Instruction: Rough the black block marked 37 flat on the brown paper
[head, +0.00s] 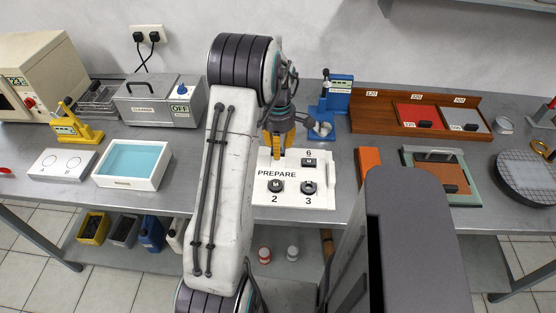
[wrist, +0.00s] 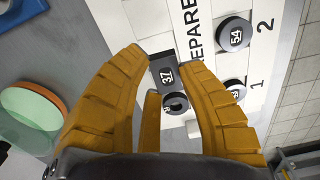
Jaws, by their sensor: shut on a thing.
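The black block marked 37 (wrist: 166,74) is between the yellow fingertips of my gripper (wrist: 164,68) in the wrist view, its number facing the camera. My gripper (head: 279,152) is at the back left of the white PREPARE board (head: 264,200) in the head view, where its fingers hide the block. I cannot tell whether the block touches the board.
Other black pieces stand on the board, including one marked 54 (wrist: 234,33). An orange block (head: 370,160) lies between board and plate. A blue press (head: 322,122) stands behind the board. A wooden rack (head: 375,118) with red and grey sheets is at the back.

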